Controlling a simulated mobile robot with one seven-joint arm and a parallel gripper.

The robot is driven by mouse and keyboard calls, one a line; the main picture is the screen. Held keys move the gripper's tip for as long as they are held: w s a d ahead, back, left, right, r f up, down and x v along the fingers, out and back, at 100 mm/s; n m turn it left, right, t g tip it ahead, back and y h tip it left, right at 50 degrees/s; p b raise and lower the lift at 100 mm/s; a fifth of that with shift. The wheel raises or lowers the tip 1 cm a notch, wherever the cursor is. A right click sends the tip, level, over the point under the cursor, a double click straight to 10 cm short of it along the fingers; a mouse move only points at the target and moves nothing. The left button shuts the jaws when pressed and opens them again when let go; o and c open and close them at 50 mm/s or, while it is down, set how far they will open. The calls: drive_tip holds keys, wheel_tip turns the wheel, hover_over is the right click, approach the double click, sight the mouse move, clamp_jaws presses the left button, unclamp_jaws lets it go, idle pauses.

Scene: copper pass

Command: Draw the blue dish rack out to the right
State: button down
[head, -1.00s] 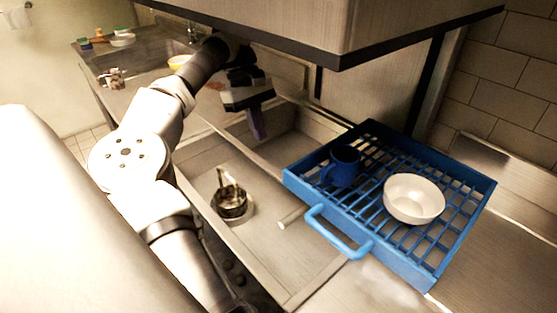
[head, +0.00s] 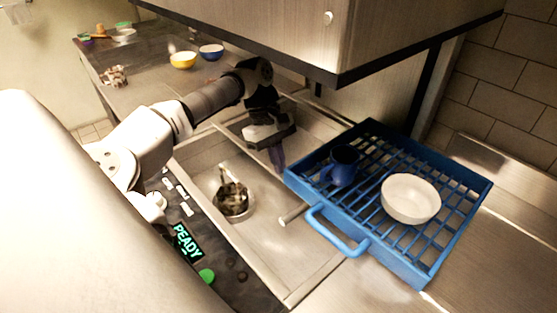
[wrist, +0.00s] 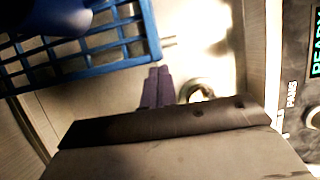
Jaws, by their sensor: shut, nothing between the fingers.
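The blue dish rack (head: 365,258) sits at the centre right in the head view, with its loop handle (head: 338,232) on its near left side. A dark blue mug (head: 343,168) and a white bowl (head: 411,199) stand on its slats. My gripper (head: 279,165) is just left of the rack's left corner, pointing down, shut and empty. In the wrist view my shut purple fingers (wrist: 158,72) are close to the rack's blue edge (wrist: 110,72). I cannot tell whether they touch it.
A hood or cabinet (head: 350,30) hangs above the rack's back. Left of the rack is a sunken metal basin (head: 290,262) with a strainer (head: 231,198). A yellow bowl (head: 183,60) and a blue bowl (head: 211,52) stand on the far counter. The counter right of the rack looks clear.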

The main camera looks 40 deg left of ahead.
sight(364, 228)
drive_tip(key=s+d+b, duration=0.1)
drive_tip(key=d+b, duration=0.1)
drive_tip(key=d, duration=0.5)
drive_tip(key=s+d+b, duration=0.1)
drive_tip(key=d+b, duration=0.2)
drive_tip(key=d, duration=0.5)
drive_tip(key=s+d+b, duration=0.1)
drive_tip(key=d+b, duration=0.1)
drive_tip(key=d, duration=0.5)
drive_tip(key=shift+s+d+f, duration=0.1)
drive_tip(key=shift+d+f, duration=0.05)
drive_tip(key=shift+d, duration=0.25)
drive_tip(key=shift+s+d+b, duration=0.1)
drive_tip(key=shift+d+b, duration=0.25)
drive_tip(key=shift+d, duration=0.25)
